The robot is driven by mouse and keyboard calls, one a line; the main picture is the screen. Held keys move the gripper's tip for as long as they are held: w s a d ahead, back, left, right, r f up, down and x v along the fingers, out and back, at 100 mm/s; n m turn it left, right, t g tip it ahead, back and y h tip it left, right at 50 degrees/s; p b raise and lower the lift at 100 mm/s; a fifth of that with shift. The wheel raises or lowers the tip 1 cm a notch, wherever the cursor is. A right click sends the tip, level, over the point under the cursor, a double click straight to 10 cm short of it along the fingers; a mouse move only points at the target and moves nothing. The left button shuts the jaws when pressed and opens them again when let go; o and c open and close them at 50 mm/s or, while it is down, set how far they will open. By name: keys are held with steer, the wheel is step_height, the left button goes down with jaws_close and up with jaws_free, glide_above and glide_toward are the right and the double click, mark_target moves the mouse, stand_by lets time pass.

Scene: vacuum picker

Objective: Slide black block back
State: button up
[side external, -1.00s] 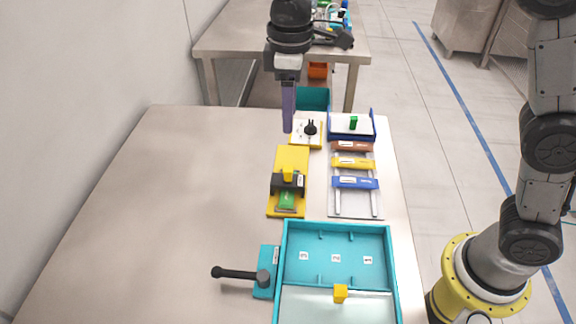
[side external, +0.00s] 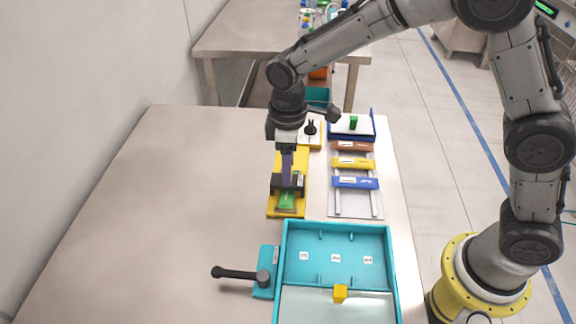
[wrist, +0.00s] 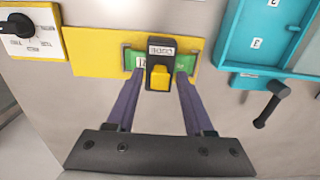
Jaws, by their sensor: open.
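The black block (wrist: 162,48) with a yellow knob (wrist: 160,77) straddles a green strip (wrist: 189,62) on a yellow base plate (wrist: 92,50). The strip carries lettering, partly covered by the block. In the side external view the black block (side external: 299,182) is partly behind my gripper. My gripper (wrist: 158,74) is open and points down over it. Its two purple fingers stand either side of the block and knob, with a gap visible on each side. In the side external view my gripper (side external: 287,180) is low at the block; contact cannot be told.
A teal tray (side external: 388,245) with a yellow handle (side external: 340,293) and a teal lever unit with a black handle (side external: 235,273) stand in front. A rack with brown, yellow and blue sliders (side external: 355,183) is to the right. A dial panel (wrist: 48,42) lies behind. The table's left is clear.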

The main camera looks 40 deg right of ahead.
steer(key=shift+f, duration=0.15)
jaws_close()
steer(key=shift+w, duration=0.1)
stand_by(1.4)
